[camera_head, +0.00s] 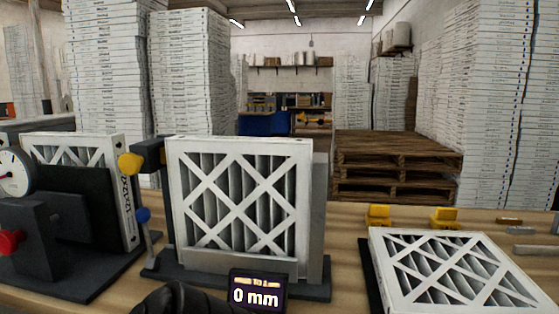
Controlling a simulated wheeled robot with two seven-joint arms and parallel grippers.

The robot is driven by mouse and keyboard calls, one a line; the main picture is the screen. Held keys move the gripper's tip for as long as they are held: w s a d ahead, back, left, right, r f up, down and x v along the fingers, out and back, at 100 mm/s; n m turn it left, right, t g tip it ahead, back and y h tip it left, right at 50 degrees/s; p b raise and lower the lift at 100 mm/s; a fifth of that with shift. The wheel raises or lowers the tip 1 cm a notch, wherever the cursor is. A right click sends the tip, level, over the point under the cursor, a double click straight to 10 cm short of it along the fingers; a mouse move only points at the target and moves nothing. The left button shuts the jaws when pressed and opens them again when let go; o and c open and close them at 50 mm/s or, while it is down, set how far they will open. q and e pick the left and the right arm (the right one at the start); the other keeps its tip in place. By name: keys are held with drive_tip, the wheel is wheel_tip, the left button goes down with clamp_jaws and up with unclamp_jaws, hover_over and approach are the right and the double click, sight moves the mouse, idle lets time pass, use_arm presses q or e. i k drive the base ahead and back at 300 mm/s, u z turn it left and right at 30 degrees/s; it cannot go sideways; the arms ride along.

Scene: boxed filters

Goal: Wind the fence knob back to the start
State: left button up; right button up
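A small display (257,290) at the bottom middle reads "0 mm"; the line above it is too small to read fully. A dark, ridged, rounded shape (178,299) is left of the display, cut off by the bottom edge; I cannot tell whether it is the fence knob or part of me. A white-framed pleated filter (240,200) stands upright on a dark base, against a grey fixture. A yellow knob (131,163) and a blue knob (143,215) are at its left. No gripper is clearly in view.
At left, a dark stand with a dial gauge (14,172) and red knob (10,241) has a filter behind it. Another filter (455,270) lies flat at right, with yellow blocks (379,215) behind it. Wooden pallets (395,160) and stacked filters stand beyond the bench.

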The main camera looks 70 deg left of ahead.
sight(129, 163)
drive_tip(key=z, duration=0.55)
drive_tip(key=k, duration=1.8)
drive_tip(key=u, duration=0.7)
